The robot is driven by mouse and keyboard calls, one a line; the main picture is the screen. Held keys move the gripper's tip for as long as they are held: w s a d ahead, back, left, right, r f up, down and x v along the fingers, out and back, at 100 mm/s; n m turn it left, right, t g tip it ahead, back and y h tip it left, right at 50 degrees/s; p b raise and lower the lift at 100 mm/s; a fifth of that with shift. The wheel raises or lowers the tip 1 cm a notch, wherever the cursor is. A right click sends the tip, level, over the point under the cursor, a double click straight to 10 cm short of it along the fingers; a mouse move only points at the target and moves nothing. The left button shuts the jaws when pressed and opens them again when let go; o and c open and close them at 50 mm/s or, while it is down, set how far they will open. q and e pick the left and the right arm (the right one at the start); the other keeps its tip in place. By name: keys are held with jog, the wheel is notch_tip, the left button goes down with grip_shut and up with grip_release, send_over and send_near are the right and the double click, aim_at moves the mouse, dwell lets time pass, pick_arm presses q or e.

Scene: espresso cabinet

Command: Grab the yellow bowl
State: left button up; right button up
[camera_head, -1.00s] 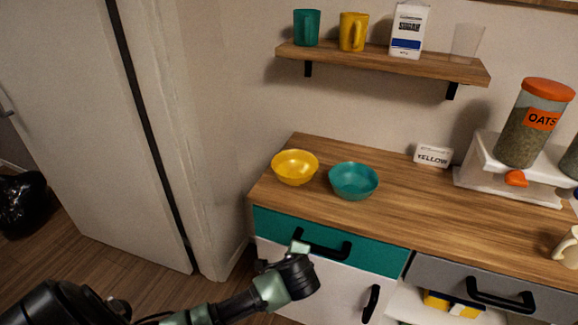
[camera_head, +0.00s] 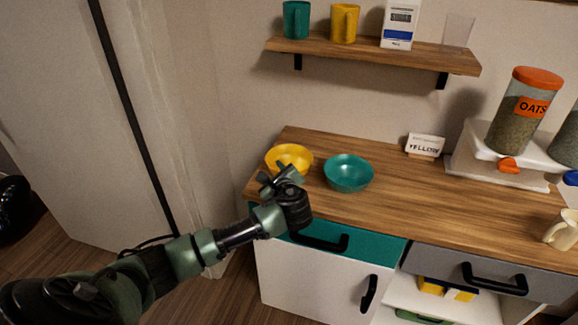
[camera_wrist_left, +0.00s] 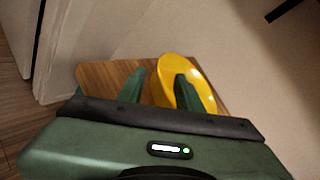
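The yellow bowl (camera_head: 291,156) sits at the left end of the wooden counter, left of a teal bowl (camera_head: 349,173). My left gripper (camera_head: 279,178) is at the counter's front left, just in front of the yellow bowl and covering part of its near side. In the left wrist view the two green fingers (camera_wrist_left: 160,74) are spread apart with nothing held between them. There the yellow bowl (camera_wrist_left: 200,80) lies beyond the right finger, which overlaps it. Whether a finger touches the bowl cannot be told. My right gripper is not in view.
The wooden counter (camera_head: 420,205) is clear right of the teal bowl, up to a sign reading YELLOW (camera_head: 425,145) and an oats dispenser (camera_head: 520,110). A shelf (camera_head: 375,54) with mugs hangs above. Black drawer handles (camera_head: 320,243) stick out below the counter.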

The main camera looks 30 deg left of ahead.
aim_at(270, 167)
pick_arm(q)
jog(key=x, duration=0.5)
jog(key=shift+s+a+p, duration=0.1)
jog(key=shift+a+p, duration=0.05)
jog(key=shift+p, duration=0.15)
jog(key=shift+s, duration=0.1)
grip_shut()
dwell(0.9)
